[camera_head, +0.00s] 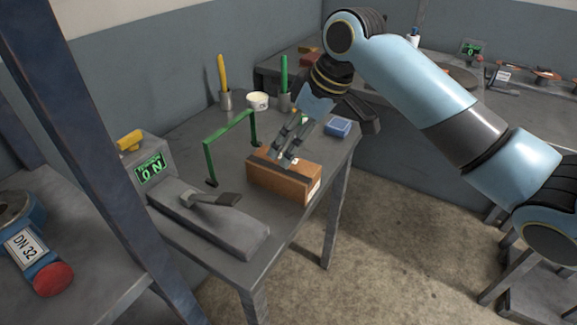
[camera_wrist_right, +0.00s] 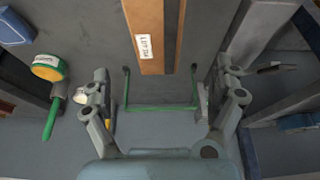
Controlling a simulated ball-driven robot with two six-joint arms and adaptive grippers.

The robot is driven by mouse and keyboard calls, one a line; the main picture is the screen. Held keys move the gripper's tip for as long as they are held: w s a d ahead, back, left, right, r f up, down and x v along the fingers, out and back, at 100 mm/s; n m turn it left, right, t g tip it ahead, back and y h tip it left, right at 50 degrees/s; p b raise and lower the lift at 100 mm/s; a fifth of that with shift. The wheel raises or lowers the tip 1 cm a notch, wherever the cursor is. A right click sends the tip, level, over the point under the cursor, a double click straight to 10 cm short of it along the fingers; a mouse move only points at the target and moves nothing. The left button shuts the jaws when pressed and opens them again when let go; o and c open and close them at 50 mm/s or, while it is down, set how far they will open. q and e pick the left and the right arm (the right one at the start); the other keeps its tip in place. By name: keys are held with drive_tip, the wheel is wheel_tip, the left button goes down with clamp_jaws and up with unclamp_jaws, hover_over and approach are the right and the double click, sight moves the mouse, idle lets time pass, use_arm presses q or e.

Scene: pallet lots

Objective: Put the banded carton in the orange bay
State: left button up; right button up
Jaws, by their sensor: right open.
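The banded carton (camera_head: 283,181), brown with a dark band, lies on the grey table near its right front edge. It also shows in the right wrist view (camera_wrist_right: 151,28), with a white label on it. My right gripper (camera_head: 285,150) is above the carton in the head view, its fingers pointing down to it. In the right wrist view the fingers (camera_wrist_right: 160,80) are spread wide and nothing is held between them. The carton shows past the fingertips, between their lines. I cannot make out an orange bay. My left gripper is out of view.
A grey device with a lever (camera_head: 215,220) lies at the front left. Another bench (camera_head: 400,105) is behind.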

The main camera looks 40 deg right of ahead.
sight(283, 169)
drive_tip(key=x, duration=0.4)
drive_tip(key=shift+w+d+f+b, duration=0.15)
drive_tip(key=shift+f+b, duration=0.1)
drive_tip(key=shift+b, duration=0.05)
drive_tip(key=x, duration=0.5)
drive_tip(key=shift+f, duration=0.45)
drive_tip(key=shift+r, duration=0.1)
drive_tip(key=c, duration=1.4)
